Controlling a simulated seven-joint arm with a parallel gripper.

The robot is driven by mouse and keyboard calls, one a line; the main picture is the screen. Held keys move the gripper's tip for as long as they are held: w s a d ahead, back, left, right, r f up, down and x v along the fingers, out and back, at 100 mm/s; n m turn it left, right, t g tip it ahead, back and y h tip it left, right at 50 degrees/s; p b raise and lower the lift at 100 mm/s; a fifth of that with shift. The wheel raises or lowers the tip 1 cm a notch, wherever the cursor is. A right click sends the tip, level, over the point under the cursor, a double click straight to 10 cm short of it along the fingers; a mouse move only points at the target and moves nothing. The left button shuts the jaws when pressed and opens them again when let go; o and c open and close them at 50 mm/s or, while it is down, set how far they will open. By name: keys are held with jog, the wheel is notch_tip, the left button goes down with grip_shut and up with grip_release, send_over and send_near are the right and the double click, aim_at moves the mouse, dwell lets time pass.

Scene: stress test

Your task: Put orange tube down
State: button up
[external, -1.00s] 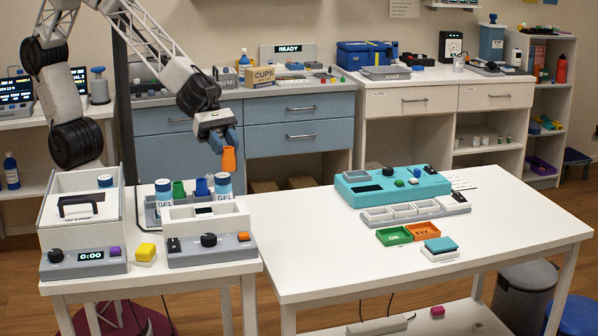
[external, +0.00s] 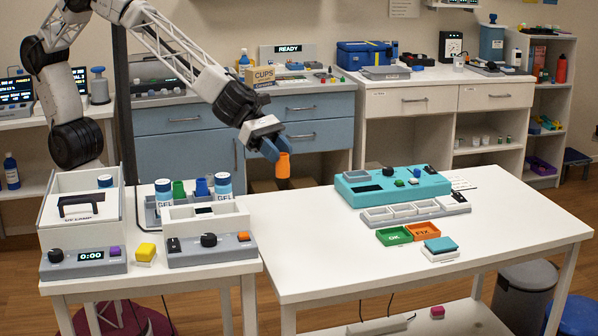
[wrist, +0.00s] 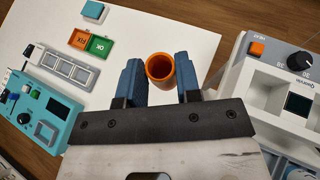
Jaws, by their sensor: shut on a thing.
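The orange tube (external: 283,168) is held upright, or nearly so, between the blue fingers of my gripper (external: 277,152), in the air near the back left edge of the white table. In the wrist view the tube (wrist: 160,69) shows its open, empty-looking mouth, and my gripper (wrist: 160,82) has one finger on each side of it. The green OK tray (external: 394,236) and the orange tray (external: 423,231) lie on the table to the right of the tube.
A teal device (external: 392,186) and a row of white compartments (external: 402,213) stand on the white table (external: 330,262). The table's left part is clear. On the left stand are a white heater-like box (external: 207,219), gel bottles (external: 223,184), a green cup (external: 179,189) and a blue cup (external: 201,187).

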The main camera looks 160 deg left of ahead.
jog(key=shift+s+a+f, duration=0.2)
jog(key=shift+a+f, duration=0.25)
jog(key=shift+f, duration=0.15)
jog(key=s+f+m+t+h, duration=0.1)
jog(key=s+f+m+h, duration=0.7)
jog(key=s+f, duration=0.5)
jog(key=shift+d+h, duration=0.3)
jog(key=shift+h, duration=0.1)
jog(key=shift+w, duration=0.1)
jog(key=w+a, duration=0.3)
jog(key=a, duration=0.1)
jog(key=w+a+f, duration=0.1)
jog(key=w+a, duration=0.6)
jog(key=shift+w+a+f, duration=0.2)
jog(key=shift+w+a, duration=0.2)
dwell(0.4)
jog(key=shift+f, duration=1.75)
jog(key=shift+f, duration=0.1)
